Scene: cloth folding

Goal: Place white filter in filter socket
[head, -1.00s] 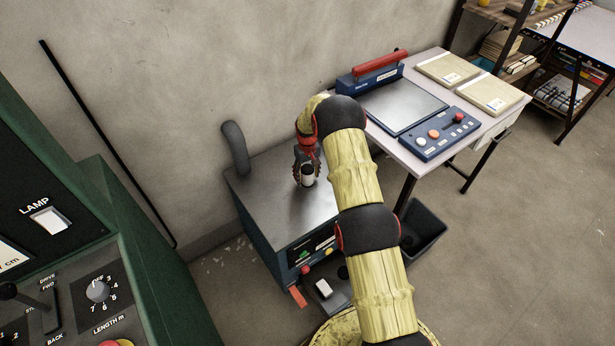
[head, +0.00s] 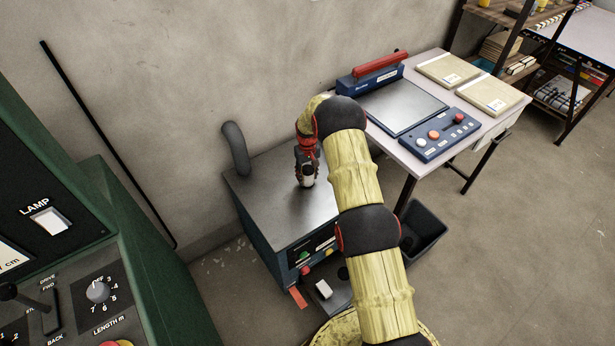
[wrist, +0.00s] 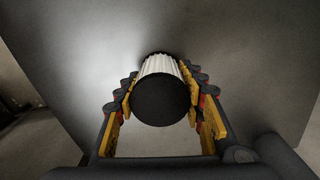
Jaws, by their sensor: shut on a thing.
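The white filter (wrist: 160,64) is a pleated cylinder with a black end cap, seen in the wrist view. My gripper (wrist: 162,98) is shut on it, with a finger on each side. In the head view my gripper (head: 306,164) holds it by the steel top (head: 265,190) of a blue machine (head: 258,232). I cannot tell whether the filter touches that top. In the wrist view the filter's far end points at the grey metal surface. I cannot make out a filter socket in either view; the filter and my gripper may hide it.
A grey hose (head: 235,148) rises at the machine's back left corner. Right of it stands a table (head: 512,112) with a sealing device and two pale packets. A black bin (head: 426,232) is on the floor. A green control cabinet (head: 150,270) fills the left foreground.

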